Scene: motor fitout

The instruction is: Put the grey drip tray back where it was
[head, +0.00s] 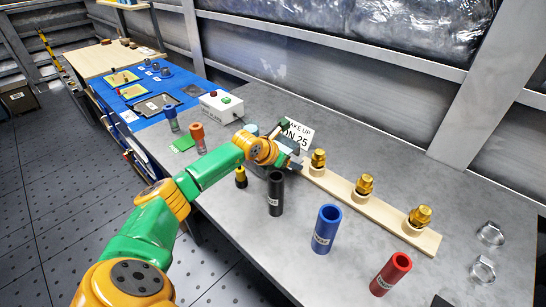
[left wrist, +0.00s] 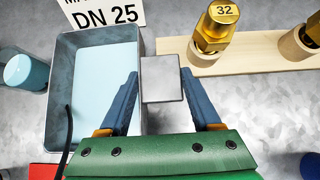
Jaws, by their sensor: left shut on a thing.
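The grey drip tray (left wrist: 138,60) shows in the left wrist view as a rectangular grey tray with a pale blue inside, left of my fingers. In the head view my left arm mostly hides it. My left gripper (left wrist: 160,92) is shut on a small grey block (left wrist: 161,78) at the tray's right side; it looks like the tray's grip, but the join is not clear. In the head view this gripper (head: 296,163) is over the workbench, by the white DN 25 sign (head: 299,134). My right gripper is not in view.
A wooden strip (head: 385,212) with brass fittings lies to the right. Black (head: 275,193), blue (head: 326,229) and red (head: 391,273) sleeves stand in front. A pale blue cylinder (left wrist: 25,72) is left of the tray. A white alarm box (head: 220,106) stands further back.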

